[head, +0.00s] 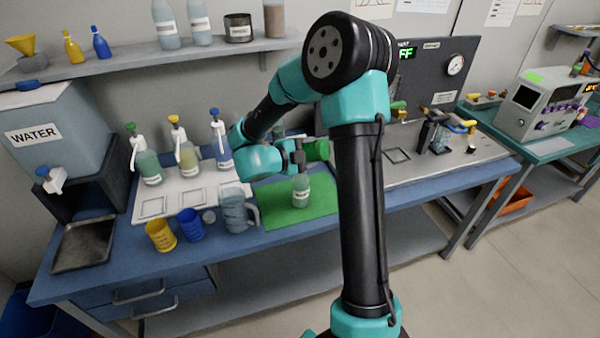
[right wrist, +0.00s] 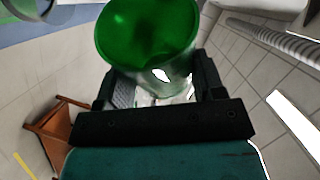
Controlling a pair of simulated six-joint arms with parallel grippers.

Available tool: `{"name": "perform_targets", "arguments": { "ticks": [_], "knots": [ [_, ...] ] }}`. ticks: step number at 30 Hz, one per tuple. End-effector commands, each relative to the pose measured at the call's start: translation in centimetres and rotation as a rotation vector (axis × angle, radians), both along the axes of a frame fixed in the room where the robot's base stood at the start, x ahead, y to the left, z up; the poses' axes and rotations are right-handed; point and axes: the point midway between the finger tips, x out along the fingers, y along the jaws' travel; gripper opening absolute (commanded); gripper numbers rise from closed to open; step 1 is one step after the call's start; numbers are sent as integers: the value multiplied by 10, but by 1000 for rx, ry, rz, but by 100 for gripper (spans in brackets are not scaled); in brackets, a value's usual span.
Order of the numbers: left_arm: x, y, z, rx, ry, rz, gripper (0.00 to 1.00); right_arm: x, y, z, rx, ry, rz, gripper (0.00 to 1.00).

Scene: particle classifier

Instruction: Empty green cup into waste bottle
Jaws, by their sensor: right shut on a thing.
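My right gripper (head: 298,153) is shut on the green cup (head: 317,150). The cup lies tilted well onto its side above the green mat (head: 270,205). In the right wrist view the green cup (right wrist: 148,35) sits between the two dark fingers, and its contents cannot be made out. A small labelled bottle (head: 301,190), which seems to be the waste bottle, stands upright on the green mat just below the cup. I cannot tell whether the cup touches it or whether anything is pouring. My left gripper is not in view.
A yellow cup (head: 161,236), a blue cup (head: 190,225) and a clear jug (head: 236,212) stand left of the mat. Several pump bottles (head: 188,158) stand behind them on a white tray. A water tank (head: 50,135) is at far left. My arm hides part of the bench.

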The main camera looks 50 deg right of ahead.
Motion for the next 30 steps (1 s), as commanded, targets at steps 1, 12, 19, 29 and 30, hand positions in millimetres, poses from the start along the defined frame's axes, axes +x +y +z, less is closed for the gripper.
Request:
{"name": "perform_targets", "arguments": {
  "ticks": [1, 12, 19, 29, 30],
  "knots": [
    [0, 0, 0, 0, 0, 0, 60, 0, 0, 0, -1, 4, -1, 35],
    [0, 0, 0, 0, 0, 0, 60, 1, 0, 1, -9, 32, -2, 35],
    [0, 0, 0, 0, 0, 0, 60, 1, 0, 2, -14, 51, -2, 35],
    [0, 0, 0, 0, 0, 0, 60, 2, 0, 2, -20, 75, -4, 35],
    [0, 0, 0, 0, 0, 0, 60, 2, -1, 2, -21, 79, -3, 35]
  ]
}}
